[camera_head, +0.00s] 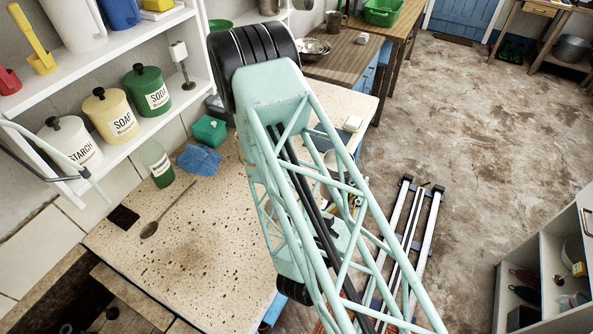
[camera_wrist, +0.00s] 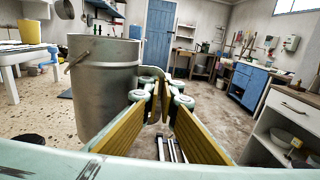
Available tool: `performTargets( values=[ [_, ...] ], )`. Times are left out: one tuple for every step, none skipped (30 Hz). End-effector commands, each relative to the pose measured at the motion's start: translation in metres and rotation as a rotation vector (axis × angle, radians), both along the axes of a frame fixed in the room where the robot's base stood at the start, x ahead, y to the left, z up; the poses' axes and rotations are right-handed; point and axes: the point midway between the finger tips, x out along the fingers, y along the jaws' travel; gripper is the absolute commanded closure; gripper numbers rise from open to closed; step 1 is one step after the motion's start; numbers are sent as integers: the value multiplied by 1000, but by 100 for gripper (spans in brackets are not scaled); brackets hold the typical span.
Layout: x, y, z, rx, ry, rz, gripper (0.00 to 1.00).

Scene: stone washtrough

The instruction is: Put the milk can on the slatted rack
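The milk can (camera_wrist: 103,85), a grey metal can with a wire handle, stands on the speckled stone top, close and large at the left of the wrist view. In the head view my arm hides most of that area, and I cannot make the can out clearly. My gripper (camera_wrist: 160,98) has yellow-padded fingers, apart and empty, to the right of the can. I cannot tell whether a finger touches it. Pale bars (camera_head: 132,296) lie over a dark hollow at bottom left of the head view; I cannot tell whether they are the slatted rack.
A wall shelf with starch, soap and soda tins (camera_head: 147,91) stands at the left. A green bottle (camera_head: 156,163), blue cloth (camera_head: 199,159), green box (camera_head: 209,130) and spoon (camera_head: 150,229) are on the stone top (camera_head: 215,235). An open-fronted cabinet (camera_head: 545,270) stands at right.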

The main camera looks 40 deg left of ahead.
Motion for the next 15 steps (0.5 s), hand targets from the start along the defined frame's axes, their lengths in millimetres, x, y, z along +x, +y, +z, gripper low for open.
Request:
performTargets(
  values=[
    [-9, 6, 2, -2, 0, 12, 100],
    [-14, 9, 1, -2, 0, 18, 100],
    [-20, 13, 1, -2, 0, 25, 100],
    [-25, 16, 1, -1, 0, 31, 100],
    [-30, 19, 1, -1, 0, 37, 100],
    [-35, 22, 1, -1, 0, 43, 100],
    [-39, 24, 1, -1, -1, 48, 100],
    [-43, 26, 1, -1, -1, 52, 100],
    [-48, 29, 1, -2, -1, 57, 100],
    [-51, 30, 1, -2, -1, 61, 100],
    [-54, 32, 1, -2, -1, 65, 100],
    [-58, 34, 0, -2, 0, 69, 100],
    [-60, 35, 0, -1, 0, 72, 100],
    [-62, 36, 0, -1, 0, 74, 100],
    [-64, 37, 0, -1, 0, 76, 100]
  ],
)
